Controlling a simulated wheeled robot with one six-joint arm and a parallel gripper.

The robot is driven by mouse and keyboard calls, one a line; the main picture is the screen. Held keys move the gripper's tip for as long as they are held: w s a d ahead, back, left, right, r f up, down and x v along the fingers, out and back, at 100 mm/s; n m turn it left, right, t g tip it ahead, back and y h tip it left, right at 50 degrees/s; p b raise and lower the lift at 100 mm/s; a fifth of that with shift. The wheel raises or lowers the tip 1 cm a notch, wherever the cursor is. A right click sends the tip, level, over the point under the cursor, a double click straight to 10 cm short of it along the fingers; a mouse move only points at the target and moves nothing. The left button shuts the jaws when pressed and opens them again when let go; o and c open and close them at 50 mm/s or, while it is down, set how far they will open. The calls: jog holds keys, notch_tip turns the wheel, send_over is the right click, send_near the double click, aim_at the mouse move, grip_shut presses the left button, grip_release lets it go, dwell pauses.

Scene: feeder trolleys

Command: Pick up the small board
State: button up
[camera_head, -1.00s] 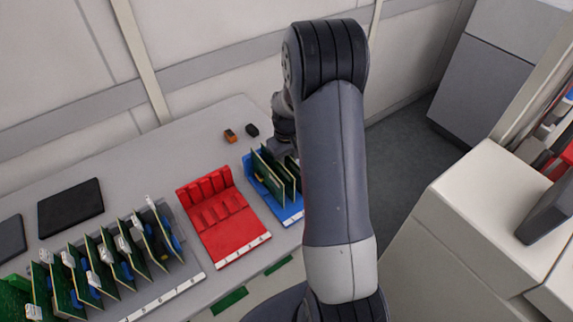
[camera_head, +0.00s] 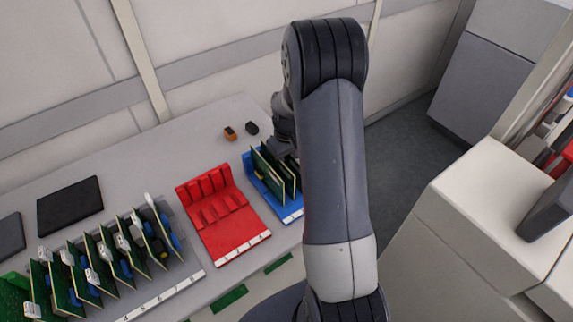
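Small green boards (camera_head: 272,172) stand upright in the slots of a blue rack (camera_head: 291,213) at the right end of the table. My arm covers the right part of this rack. My gripper is hidden behind my own arm, near the back of the blue rack, so its fingers and any board between them do not show. Taller green boards (camera_head: 88,280) with white and blue parts stand in a grey rack (camera_head: 170,292) at the left front.
A red rack (camera_head: 236,243) with empty slots stands between the grey and blue racks. A black flat pad (camera_head: 70,207) lies at the left. A small orange block (camera_head: 230,134) and a black block (camera_head: 252,128) lie at the back. A white cabinet (camera_head: 480,215) stands at the right.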

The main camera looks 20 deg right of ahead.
grip_shut()
jog(key=shift+r, duration=0.15)
dwell(0.5)
